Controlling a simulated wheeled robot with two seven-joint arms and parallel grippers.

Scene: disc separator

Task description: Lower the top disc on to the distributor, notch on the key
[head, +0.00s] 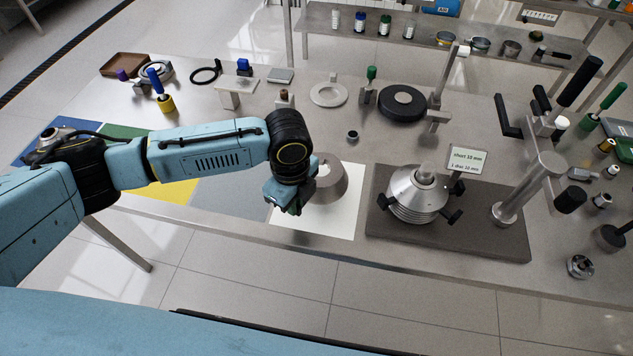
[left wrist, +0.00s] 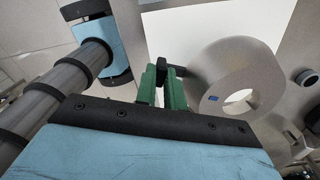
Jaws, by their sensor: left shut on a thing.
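The top disc, a grey-brown cone with a central hole (head: 327,180), is over the white mat, narrow end up. My left gripper (head: 287,203) is at the disc's left side. In the left wrist view its green fingers (left wrist: 162,82) are shut on a small black tab (left wrist: 174,71) by the disc's rim. I cannot tell if the disc touches the mat. The distributor (head: 426,170) tops a stack of metal discs on the dark base plate. Key and notch are not clear. My right gripper is not in view.
The white mat (head: 345,222) lies left of the dark base plate (head: 480,238). Black clamps (head: 453,215) flank the stack. A metal post with black handles (head: 515,190) stands right of it, and a small sign (head: 467,159) behind. A small dark ring (head: 352,135) lies behind the mat.

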